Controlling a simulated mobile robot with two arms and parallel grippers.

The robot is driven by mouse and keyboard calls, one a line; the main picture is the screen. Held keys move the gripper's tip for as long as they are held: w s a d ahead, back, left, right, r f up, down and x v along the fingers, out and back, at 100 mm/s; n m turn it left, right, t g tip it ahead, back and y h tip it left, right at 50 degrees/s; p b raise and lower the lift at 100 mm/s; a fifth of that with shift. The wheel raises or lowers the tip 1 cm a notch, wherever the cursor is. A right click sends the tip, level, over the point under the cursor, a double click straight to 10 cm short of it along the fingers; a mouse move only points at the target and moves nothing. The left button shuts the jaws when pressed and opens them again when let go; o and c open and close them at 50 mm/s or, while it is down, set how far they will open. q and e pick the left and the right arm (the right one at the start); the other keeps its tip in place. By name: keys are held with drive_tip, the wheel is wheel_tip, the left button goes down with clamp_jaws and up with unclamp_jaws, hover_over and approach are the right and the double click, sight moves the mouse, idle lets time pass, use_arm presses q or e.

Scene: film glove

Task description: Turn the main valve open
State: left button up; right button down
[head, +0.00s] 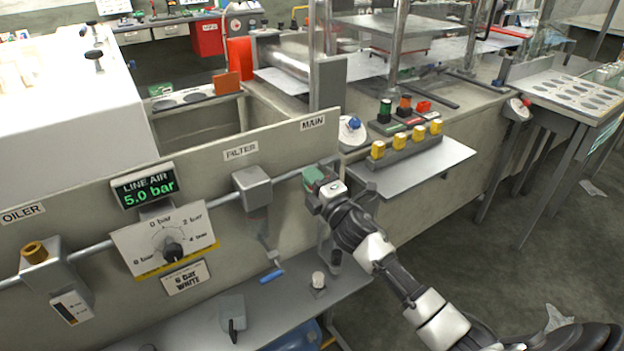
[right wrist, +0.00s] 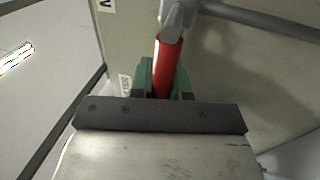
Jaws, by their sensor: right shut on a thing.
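The main valve's red handle (right wrist: 167,65) shows in the right wrist view, running from a grey metal valve body (right wrist: 178,14) down between my green fingertips. My right gripper (right wrist: 164,80) is shut on this handle. In the head view my right gripper (head: 314,178) is at the right end of the pipe, below the MAIN label (head: 312,123), and it hides most of the valve and its handle. The line air display (head: 149,187) reads 5.0 bar. My left gripper is not in view.
Along the same pipe are a filter (head: 253,188), a gauge panel (head: 164,244) with a black knob, and an oiler (head: 42,266). A grey shelf (head: 262,310) lies below. A small shelf (head: 425,168) with several yellow blocks stands right of the gripper. Open floor lies at right.

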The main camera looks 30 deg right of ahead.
drive_tip(key=c, duration=1.1)
unclamp_jaws()
drive_tip(key=shift+s+f, duration=0.1)
drive_tip(key=a+b+v, duration=0.1)
drive_tip(key=v, duration=0.9)
drive_tip(key=shift+s+d, duration=0.3)
drive_tip(key=shift+d, duration=0.2)
